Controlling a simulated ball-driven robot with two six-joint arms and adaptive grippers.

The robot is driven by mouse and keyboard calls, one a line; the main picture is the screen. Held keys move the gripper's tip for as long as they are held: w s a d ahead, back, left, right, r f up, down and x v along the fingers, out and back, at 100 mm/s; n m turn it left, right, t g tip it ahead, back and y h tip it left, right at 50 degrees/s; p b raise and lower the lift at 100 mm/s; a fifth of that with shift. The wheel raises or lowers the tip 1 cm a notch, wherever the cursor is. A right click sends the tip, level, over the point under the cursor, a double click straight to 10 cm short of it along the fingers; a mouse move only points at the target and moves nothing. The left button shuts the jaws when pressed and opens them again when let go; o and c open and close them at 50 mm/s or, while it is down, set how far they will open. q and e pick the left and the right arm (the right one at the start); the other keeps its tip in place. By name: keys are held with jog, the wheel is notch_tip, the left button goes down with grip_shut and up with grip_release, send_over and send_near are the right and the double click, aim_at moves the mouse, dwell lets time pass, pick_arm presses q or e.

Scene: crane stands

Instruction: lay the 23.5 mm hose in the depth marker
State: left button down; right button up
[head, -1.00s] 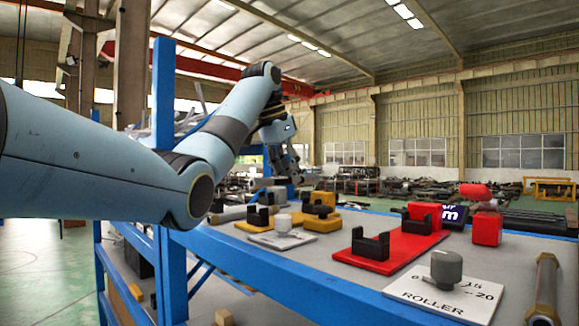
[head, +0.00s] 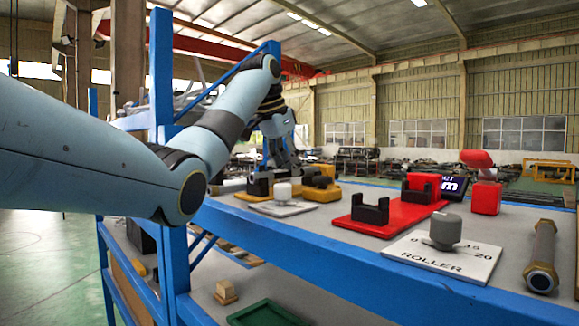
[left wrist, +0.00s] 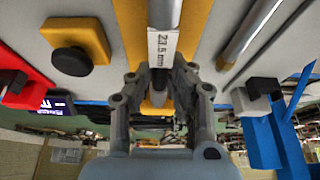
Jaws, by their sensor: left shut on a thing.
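In the left wrist view a grey hose (left wrist: 163,45) with a white label reading 23.5 mm lies between the fingers of my left gripper (left wrist: 160,84), which is shut on it. In the head view my left gripper (head: 280,160) points down at the far end of the bench; the hose is hard to make out there. I cannot tell for sure which stand is the depth marker. A red plate with black U-shaped cradles (head: 370,211) and a yellow plate with a black cradle (head: 259,186) stand on the bench. My right gripper is not in view.
A red block (head: 486,192) and a dark mm display (head: 453,187) stand behind. A blue post (head: 161,90) rises beside my arm.

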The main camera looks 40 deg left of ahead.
pick_arm(q)
jog(key=c, duration=1.2)
grip_release()
jog(key=shift+o, duration=0.2)
